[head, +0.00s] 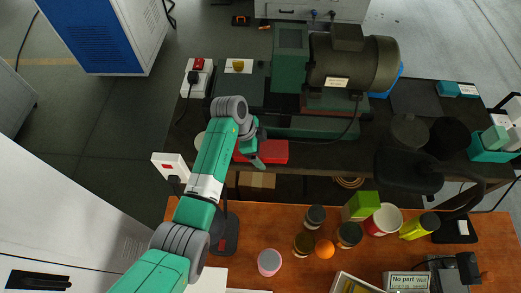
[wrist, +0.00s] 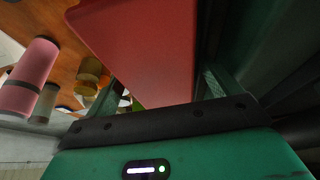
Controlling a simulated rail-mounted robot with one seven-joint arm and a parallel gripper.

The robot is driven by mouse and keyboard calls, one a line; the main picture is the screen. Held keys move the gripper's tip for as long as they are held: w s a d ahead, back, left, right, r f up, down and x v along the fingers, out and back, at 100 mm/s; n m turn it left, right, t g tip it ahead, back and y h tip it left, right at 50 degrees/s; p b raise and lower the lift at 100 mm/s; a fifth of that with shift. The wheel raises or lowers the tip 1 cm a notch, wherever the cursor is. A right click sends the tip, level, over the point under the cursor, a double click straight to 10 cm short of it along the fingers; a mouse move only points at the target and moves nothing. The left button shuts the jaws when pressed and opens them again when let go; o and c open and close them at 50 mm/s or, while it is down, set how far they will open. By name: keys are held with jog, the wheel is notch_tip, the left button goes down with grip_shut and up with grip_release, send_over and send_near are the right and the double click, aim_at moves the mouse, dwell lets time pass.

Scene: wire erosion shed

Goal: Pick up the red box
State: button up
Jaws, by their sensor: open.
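The red box (head: 274,151) lies on the dark workbench (head: 315,154), near its front edge, in the head view. My gripper (head: 256,158) is at the box's left part and hides some of it. In the wrist view the red box (wrist: 145,45) is large and close, and its near end shows between the two green fingers of my open gripper (wrist: 165,84). I cannot tell whether the fingers touch the box.
A large green machine with a motor (head: 352,62) stands behind the box. In front, an orange-brown table (head: 285,210) holds several jars, an orange ball (head: 324,249), a green box (head: 361,206) and a pink-lidded cup (head: 269,262). A black lamp (head: 415,170) stands to the right.

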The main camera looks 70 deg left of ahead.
jog(key=c, duration=1.3)
notch_tip(320, 180, up, 10)
jog(key=shift+r+p, duration=0.1)
jog(key=shift+p, duration=0.2)
